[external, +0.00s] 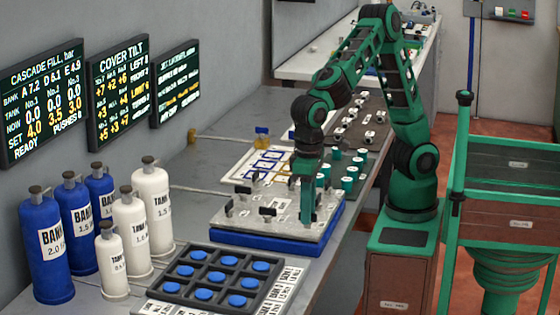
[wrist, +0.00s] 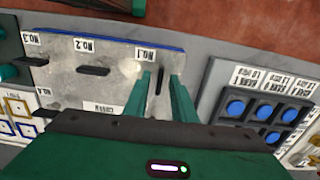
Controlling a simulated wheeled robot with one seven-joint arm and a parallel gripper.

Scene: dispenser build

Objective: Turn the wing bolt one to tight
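The metal cover plate (external: 283,229) lies on a blue base (external: 262,243) on the bench. My gripper (external: 306,217) points down at its near right part. In the wrist view, my gripper (wrist: 161,77) has its two green fingers apart, one on each side of the dark wing of bolt one (wrist: 158,84), beside the label "No.1" (wrist: 146,54). Gaps show between the wing and both fingers. This wing stands roughly upright in the picture, while the wing of bolt two (wrist: 92,71) lies crosswise. In the external view the fingers largely hide bolt one.
A black tray of blue round buttons (external: 203,293) sits in front of the plate. Blue and white bottles (external: 133,225) stand at left. A board with green and white parts (external: 347,170) lies behind. Other wing bolts stick up from the plate. Wall screens (external: 118,92) hang at left.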

